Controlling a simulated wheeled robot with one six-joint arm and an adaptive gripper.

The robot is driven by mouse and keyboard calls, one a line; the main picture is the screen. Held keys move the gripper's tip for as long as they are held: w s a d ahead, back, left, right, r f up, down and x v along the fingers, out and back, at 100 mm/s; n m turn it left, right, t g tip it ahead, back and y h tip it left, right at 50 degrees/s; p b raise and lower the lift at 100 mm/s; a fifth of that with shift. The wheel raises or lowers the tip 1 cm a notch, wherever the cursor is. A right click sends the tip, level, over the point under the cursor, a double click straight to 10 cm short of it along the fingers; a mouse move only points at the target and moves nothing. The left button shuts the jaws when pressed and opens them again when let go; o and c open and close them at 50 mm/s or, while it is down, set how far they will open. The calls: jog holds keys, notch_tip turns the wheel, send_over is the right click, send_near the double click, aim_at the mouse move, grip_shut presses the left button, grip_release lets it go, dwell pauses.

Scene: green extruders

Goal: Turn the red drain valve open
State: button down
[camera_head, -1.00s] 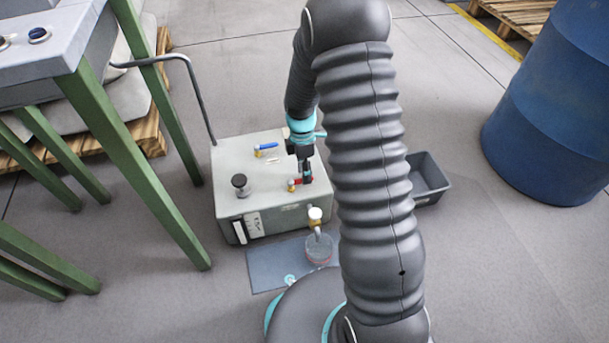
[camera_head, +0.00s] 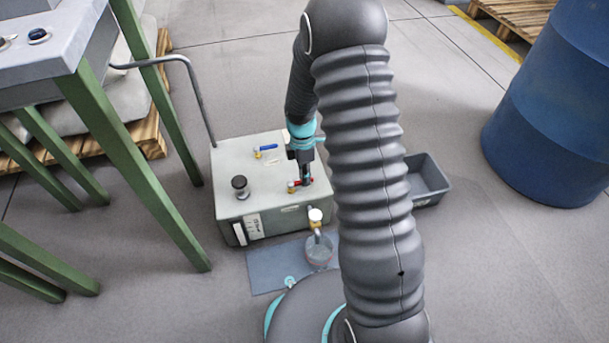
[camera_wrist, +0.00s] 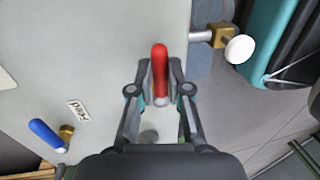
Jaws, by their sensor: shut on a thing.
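The red drain valve handle (camera_wrist: 159,62) is on top of a light grey tank (camera_head: 228,160). In the wrist view it lies between the fingertips of my gripper (camera_wrist: 159,92) and sticks out past them. In the head view the red handle (camera_head: 305,181) shows at the gripper's tip, by its brass fitting (camera_head: 292,187). My gripper (camera_head: 304,175) points down at the tank top and is shut on the red handle. My arm hides the tank's right side in the head view.
A blue-handled valve (camera_head: 267,148) and a black cap (camera_head: 240,183) are on the tank top. A dark bin (camera_head: 430,178) and blue drum (camera_head: 555,110) stand right; green legs (camera_head: 135,160) left.

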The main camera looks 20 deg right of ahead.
aim_at(290, 179)
jog(key=shift+w+n, duration=0.1)
jog(key=shift+n, duration=0.2)
jog(key=n, duration=0.1)
jog(key=w+n+p, duration=0.1)
jog(key=n, duration=0.1)
jog(key=shift+w+a+r+n+h, duration=0.1)
jog(key=shift+w+a+n+h, duration=0.15)
jog(key=shift+n+h, duration=0.15)
jog(key=n+p, duration=0.1)
jog(key=n, duration=0.1)
jog(key=w+a+n+p, duration=0.1)
jog(key=n+p, duration=0.1)
jog(key=n, duration=0.1)
jog(key=shift+w+a+t+h, duration=0.2)
jog(key=shift+t+h, duration=0.2)
jog(key=n+p, duration=0.1)
jog(key=n, duration=0.1)
jog(key=a+n+p, duration=0.2)
jog(key=n+p, duration=0.1)
jog(key=shift+w+r+n+t+h, duration=0.1)
jog(key=shift+w+n+t+h, duration=0.2)
jog(key=shift+w+t, duration=0.1)
jog(key=shift+a+n+t+p, duration=0.15)
jog(key=shift+a+n+p, duration=0.1)
jog(key=shift+n+p, duration=0.45)
jog(key=shift+a+n+t+p, duration=0.2)
jog(key=shift+n+p, duration=0.25)
jog(key=shift+n, duration=0.35)
jog(key=shift+a+f, duration=0.1)
jog(key=shift+f, duration=0.1)
